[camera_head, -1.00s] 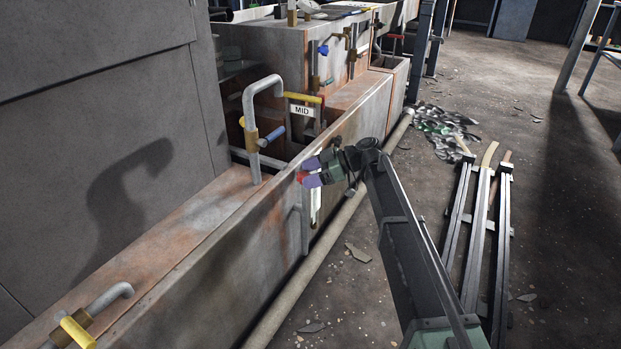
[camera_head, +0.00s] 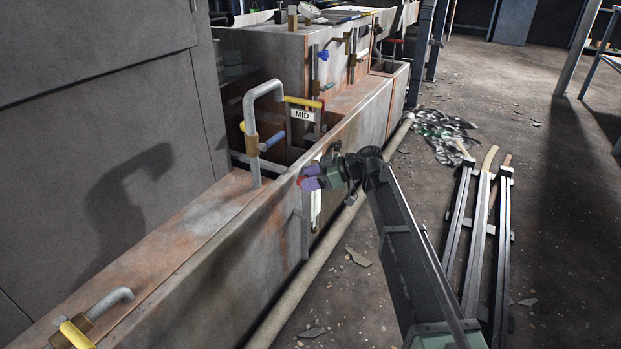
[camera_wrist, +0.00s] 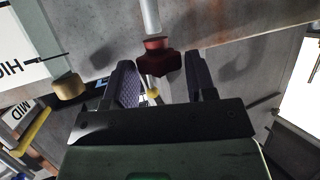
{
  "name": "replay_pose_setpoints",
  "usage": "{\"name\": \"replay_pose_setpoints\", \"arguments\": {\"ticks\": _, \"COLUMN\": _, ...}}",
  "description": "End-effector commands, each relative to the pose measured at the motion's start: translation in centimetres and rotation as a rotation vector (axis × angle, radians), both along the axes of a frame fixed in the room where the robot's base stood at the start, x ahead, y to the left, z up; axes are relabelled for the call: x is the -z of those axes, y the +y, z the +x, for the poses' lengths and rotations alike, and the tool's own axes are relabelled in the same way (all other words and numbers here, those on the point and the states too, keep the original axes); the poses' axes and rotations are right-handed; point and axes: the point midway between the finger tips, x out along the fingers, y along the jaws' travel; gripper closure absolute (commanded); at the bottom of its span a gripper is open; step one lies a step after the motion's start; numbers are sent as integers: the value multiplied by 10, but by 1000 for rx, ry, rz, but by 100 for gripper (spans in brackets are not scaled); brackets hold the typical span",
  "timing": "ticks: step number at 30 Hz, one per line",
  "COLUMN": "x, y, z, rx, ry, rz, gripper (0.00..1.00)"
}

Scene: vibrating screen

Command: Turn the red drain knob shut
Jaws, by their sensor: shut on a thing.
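The red drain knob (camera_wrist: 158,64) sits at the end of a pale pipe in the wrist view, between the two dark finger pads. Its red edge also shows in the head view (camera_head: 300,181), at the outer side of the concrete trough. My gripper (camera_head: 311,178) reaches it from the right and is shut on it, with purple pads on either side. Most of the knob is hidden behind the fingers in the head view.
The concrete trough wall (camera_head: 240,262) runs along the left, with a long pipe (camera_head: 290,297) at its foot. A MID label (camera_head: 303,114) and yellow-handled valve lie beyond. Metal rails (camera_head: 478,235) lie on the floor at right.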

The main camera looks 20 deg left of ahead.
Motion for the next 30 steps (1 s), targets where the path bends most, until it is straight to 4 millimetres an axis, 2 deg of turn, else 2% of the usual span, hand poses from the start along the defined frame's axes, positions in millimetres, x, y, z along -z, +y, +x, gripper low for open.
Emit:
{"name": "replay_pose_setpoints", "arguments": {"ticks": 15, "x": 0, "y": -1, "z": -9, "rx": 334, "ry": -1, "rz": -1, "gripper": 73}}
{"name": "replay_pose_setpoints", "arguments": {"ticks": 30, "x": 0, "y": -1, "z": -8, "rx": 419, "ry": 0, "rz": -1, "gripper": 73}}
